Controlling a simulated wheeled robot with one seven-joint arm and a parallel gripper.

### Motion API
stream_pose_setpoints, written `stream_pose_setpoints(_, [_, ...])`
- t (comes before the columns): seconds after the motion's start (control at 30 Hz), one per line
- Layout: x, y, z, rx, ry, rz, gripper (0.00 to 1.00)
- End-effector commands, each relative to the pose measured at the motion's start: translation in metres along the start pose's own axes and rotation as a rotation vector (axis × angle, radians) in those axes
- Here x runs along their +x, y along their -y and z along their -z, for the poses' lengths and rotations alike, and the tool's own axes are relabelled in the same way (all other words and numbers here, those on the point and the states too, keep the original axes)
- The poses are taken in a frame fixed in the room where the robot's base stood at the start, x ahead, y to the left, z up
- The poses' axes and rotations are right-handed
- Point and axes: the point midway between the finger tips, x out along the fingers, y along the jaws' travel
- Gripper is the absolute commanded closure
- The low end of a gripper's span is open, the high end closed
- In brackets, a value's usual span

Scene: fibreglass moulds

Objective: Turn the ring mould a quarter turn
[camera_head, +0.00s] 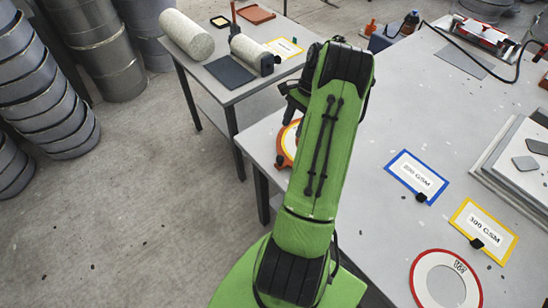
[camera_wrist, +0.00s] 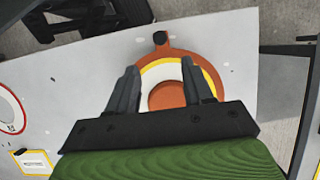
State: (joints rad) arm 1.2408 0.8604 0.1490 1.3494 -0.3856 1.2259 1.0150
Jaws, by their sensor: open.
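The ring mould (camera_wrist: 214,68) is a round orange piece with a yellow band, a pale inner area and an orange middle. A tab with a black knob (camera_wrist: 160,38) sticks out from its far side in the wrist view. In the head view the ring mould (camera_head: 284,148) shows at the table edge, mostly hidden behind my arm. My gripper (camera_wrist: 160,66) is open, its two dark fingers spread over the mould's left and right parts. I cannot tell whether they touch it. In the head view my gripper is largely hidden by the green arm.
The grey table (camera_head: 385,120) holds a blue-framed card (camera_head: 417,172), a yellow-framed card (camera_head: 490,225), a red-and-white disc (camera_head: 422,270) and stacked sheets (camera_head: 500,165) at right. A second table (camera_head: 215,85) with rolls stands behind. Metal drums (camera_head: 100,50) stand at left.

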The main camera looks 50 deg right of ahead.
Motion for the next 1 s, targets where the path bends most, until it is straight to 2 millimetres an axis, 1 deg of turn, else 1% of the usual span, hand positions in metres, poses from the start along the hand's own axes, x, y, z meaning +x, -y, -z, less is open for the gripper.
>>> stream_pose_setpoints(0.03, [0.015, -0.001, 0.000, 0.000, 0.003, -0.005, 0.49])
stream_pose_setpoints(0.2, [0.059, -0.001, -0.001, -0.002, 0.005, -0.006, 0.49])
stream_pose_setpoints(0.4, [0.107, -0.001, -0.001, -0.003, 0.004, -0.005, 0.49])
stream_pose_setpoints(0.5, [0.126, -0.001, -0.001, -0.002, 0.002, -0.003, 0.49])
stream_pose_setpoints(0.6, [0.137, -0.001, 0.000, -0.002, 0.000, -0.003, 0.49])
stream_pose_setpoints(0.67, [0.140, 0.000, 0.000, -0.002, -0.001, -0.002, 0.49])
stream_pose_setpoints(0.9, [0.141, 0.000, 0.000, -0.003, -0.001, -0.001, 0.49])
stream_pose_setpoints(0.93, [0.141, 0.000, 0.000, -0.003, -0.001, -0.001, 0.52])
stream_pose_setpoints(1.0, [0.141, 0.000, 0.000, -0.003, -0.001, -0.001, 0.63])
